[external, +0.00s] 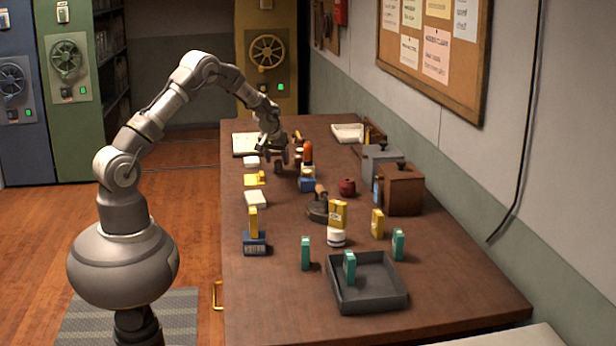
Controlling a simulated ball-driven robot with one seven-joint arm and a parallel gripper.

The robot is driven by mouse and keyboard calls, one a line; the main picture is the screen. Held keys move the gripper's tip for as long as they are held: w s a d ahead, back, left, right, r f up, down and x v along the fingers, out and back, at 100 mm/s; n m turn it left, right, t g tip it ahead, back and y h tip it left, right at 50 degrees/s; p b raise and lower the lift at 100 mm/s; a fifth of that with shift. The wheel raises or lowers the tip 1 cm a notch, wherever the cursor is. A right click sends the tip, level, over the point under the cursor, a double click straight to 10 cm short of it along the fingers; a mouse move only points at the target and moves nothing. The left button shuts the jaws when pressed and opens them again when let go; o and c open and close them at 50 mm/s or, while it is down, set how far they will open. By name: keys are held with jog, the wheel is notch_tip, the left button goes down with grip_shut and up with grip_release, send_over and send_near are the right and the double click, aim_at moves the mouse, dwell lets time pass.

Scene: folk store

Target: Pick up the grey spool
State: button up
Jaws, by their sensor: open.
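A small grey object (278,169), likely the grey spool, stands on the brown table (440,290) toward its far left part. My gripper (276,158) is open and pointing down, right above or around the top of this object. At this size I cannot tell whether the fingers touch it or stand apart from it. Part of the object is hidden by the gripper.
An orange-topped item (307,153) and a blue box (307,184) stand close on the right of my gripper. A white block (251,162) and a yellow item (255,179) lie on the left. A grey tray (385,303) sits at the near end.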

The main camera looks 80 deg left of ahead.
jog(key=shift+x, duration=1)
jog(key=c, duration=1)
jog(key=shift+o, duration=0.2)
jog(key=shift+r, duration=0.2)
